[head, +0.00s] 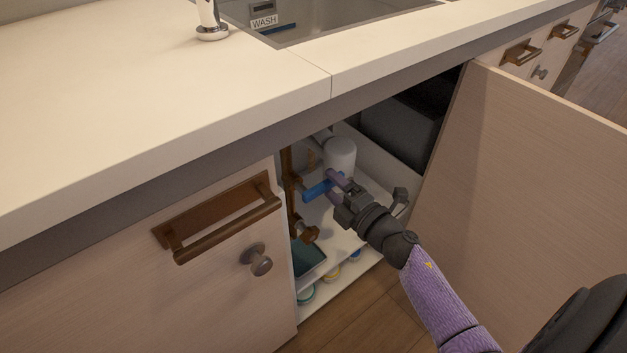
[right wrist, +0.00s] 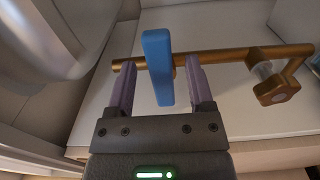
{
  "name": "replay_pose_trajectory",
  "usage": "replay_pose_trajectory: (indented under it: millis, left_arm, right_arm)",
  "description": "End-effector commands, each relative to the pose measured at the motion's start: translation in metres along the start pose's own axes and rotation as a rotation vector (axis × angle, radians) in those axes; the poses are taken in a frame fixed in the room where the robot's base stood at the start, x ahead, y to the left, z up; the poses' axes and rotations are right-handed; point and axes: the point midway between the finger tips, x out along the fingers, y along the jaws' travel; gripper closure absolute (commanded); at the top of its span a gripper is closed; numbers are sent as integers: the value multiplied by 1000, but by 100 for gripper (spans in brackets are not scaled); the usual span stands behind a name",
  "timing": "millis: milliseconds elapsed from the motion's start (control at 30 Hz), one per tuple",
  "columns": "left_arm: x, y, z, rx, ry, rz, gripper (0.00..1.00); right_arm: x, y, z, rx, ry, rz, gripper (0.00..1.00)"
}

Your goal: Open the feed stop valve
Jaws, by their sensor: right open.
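The feed stop valve shows as a blue lever (head: 316,190) on a copper pipe (head: 291,205) inside the open cabinet under the sink. In the right wrist view the blue lever (right wrist: 157,62) stands crosswise to the copper pipe (right wrist: 221,56). My right gripper (head: 332,186) reaches into the cabinet at the lever's free end. In the right wrist view its two purple fingers (right wrist: 160,82) are open, one on each side of the lever, with gaps on both sides. My left gripper is not in view.
An open cabinet door (head: 530,160) stands to the right of my arm. The countertop (head: 150,110) overhangs the opening. A white cylinder (head: 340,153) is behind the lever. A dark teal bin (head: 308,260) and small round items sit low in the cabinet. A closed drawer front (head: 130,280) is at left.

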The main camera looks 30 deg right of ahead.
Motion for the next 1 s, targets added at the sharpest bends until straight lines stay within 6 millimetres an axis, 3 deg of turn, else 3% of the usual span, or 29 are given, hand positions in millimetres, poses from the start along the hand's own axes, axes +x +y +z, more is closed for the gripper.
replay_pose_trajectory:
  millis: [200, 533, 833, 1000]
  left_arm:
    - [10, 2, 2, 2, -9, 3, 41]
    - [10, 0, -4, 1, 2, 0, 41]
    - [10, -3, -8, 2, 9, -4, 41]
    - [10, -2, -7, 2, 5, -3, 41]
  right_arm:
    - [30, -2, 0, 2, 0, -1, 32]
    - [35, -1, 0, 4, -1, -2, 34]
    - [35, -1, 0, 4, -1, -3, 98]
    - [35, -1, 0, 4, -1, -3, 100]
